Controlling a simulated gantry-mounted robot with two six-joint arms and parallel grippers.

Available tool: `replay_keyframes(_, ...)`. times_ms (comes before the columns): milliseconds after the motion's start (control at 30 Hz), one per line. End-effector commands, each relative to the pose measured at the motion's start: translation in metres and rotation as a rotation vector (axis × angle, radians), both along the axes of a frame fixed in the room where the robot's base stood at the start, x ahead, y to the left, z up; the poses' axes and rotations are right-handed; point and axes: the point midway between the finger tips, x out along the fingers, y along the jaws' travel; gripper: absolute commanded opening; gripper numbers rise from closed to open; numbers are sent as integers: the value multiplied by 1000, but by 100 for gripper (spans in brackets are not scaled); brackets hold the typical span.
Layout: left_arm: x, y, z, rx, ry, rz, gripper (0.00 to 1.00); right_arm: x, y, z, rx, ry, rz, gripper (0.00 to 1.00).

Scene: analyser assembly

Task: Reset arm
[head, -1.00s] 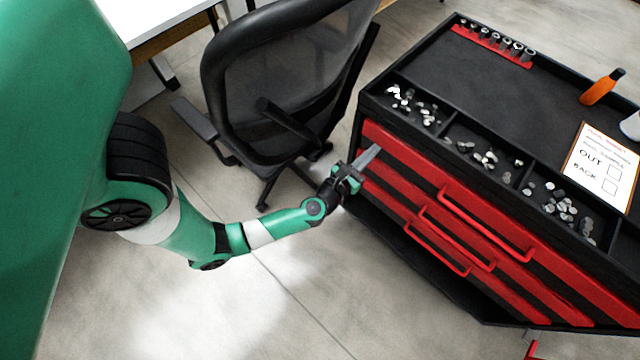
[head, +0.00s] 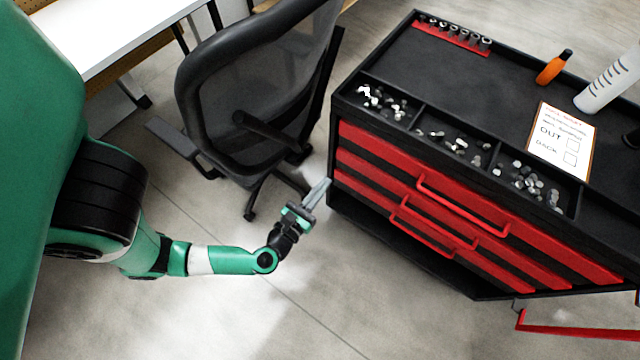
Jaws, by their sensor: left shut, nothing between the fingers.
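My left gripper (head: 319,192) is at the end of the green and white left arm, in the middle of the head view. Its grey fingers are shut with nothing between them. It is in front of the left end of the red and black tool cabinet (head: 430,205), apart from it as far as I can see. My right gripper is not in view.
A black mesh office chair (head: 262,85) stands behind my left gripper. The cabinet top holds bins of metal parts (head: 455,140), a socket rail (head: 450,38), an orange bottle (head: 552,68), a white bottle (head: 608,84) and a checklist card (head: 562,140). A white table (head: 120,30) stands back left.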

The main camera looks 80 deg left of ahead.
Motion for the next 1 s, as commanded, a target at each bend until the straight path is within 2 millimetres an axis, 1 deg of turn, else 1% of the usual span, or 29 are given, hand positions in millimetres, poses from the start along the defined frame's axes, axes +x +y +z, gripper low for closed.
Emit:
replay_keyframes(167,-5,-4,0,1,1,-1,0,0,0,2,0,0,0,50)
replay_keyframes(533,-5,-4,1,1,0,1,0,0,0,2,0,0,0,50)
replay_keyframes(567,-6,-4,3,1,0,3,0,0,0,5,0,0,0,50)
replay_keyframes(633,1,-3,19,-4,-20,10,0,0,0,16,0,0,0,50)
replay_keyframes(667,8,-4,29,-7,-41,13,0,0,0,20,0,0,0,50)
replay_keyframes(767,42,-5,81,-29,-155,32,0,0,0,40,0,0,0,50)
replay_keyframes(800,58,-6,109,-37,-218,39,0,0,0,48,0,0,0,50)
replay_keyframes(867,79,-7,157,-30,-322,46,0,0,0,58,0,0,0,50)
replay_keyframes(900,91,-8,191,-18,-391,43,0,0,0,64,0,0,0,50)
replay_keyframes(967,107,-13,241,13,-487,26,0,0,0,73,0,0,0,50)
replay_keyframes(1000,116,-17,275,45,-542,11,0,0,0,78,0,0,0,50)
